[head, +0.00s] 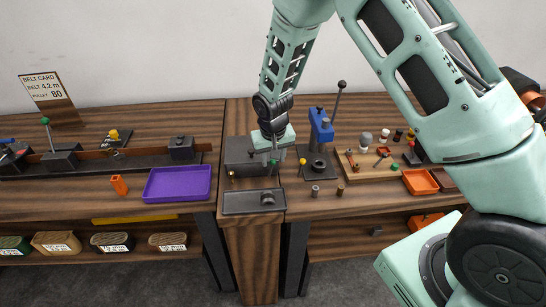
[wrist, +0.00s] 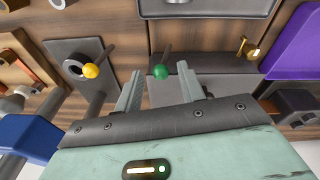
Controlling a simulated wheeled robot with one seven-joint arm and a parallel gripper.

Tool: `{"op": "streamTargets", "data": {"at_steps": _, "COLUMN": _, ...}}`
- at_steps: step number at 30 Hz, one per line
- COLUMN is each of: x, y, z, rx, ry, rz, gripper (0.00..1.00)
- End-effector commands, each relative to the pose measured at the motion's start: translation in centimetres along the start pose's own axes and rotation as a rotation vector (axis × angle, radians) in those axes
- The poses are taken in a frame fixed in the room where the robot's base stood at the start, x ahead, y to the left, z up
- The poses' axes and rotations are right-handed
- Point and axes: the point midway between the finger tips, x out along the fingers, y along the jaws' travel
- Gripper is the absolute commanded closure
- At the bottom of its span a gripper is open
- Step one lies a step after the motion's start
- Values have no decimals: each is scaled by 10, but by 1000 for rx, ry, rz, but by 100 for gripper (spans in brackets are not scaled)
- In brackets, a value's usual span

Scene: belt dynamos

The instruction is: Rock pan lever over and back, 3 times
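The pan lever shows in the wrist view as a thin dark rod with a green ball knob (wrist: 160,72). It rises from the dark grey block (wrist: 215,64) beside the shallow dark pan (wrist: 205,10). In the head view the pan (head: 240,203) lies at the front edge of the bench, and the dark block (head: 240,151) stands behind it. My gripper (head: 274,157) is over the block and hides part of it. In the wrist view my gripper (wrist: 165,75) is open, with the green knob between its two fingers, nearer the left one. I see no clear contact.
A blue press (head: 320,127) with a yellow knob (head: 302,161) stands close on the right. A brass fitting (wrist: 247,46) sits on the block. A purple tray (head: 178,184) and an orange piece (head: 119,185) lie left. A wooden board of small parts (head: 352,174) lies right.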

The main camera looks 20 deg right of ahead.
Motion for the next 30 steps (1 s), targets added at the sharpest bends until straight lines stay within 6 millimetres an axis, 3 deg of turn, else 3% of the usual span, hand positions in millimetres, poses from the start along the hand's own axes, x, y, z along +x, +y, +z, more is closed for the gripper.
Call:
{"op": "streamTargets", "data": {"at_steps": 5, "x": -2, "y": 0, "z": 0, "rx": 0, "ry": 0, "rz": 0, "gripper": 61}}
{"op": "streamTargets", "data": {"at_steps": 11, "x": -24, "y": -1, "z": -1, "rx": -1, "ry": 4, "rz": -2, "gripper": 61}}
{"op": "streamTargets", "data": {"at_steps": 30, "x": -155, "y": 0, "z": 0, "rx": 0, "ry": 3, "rz": -1, "gripper": 61}}
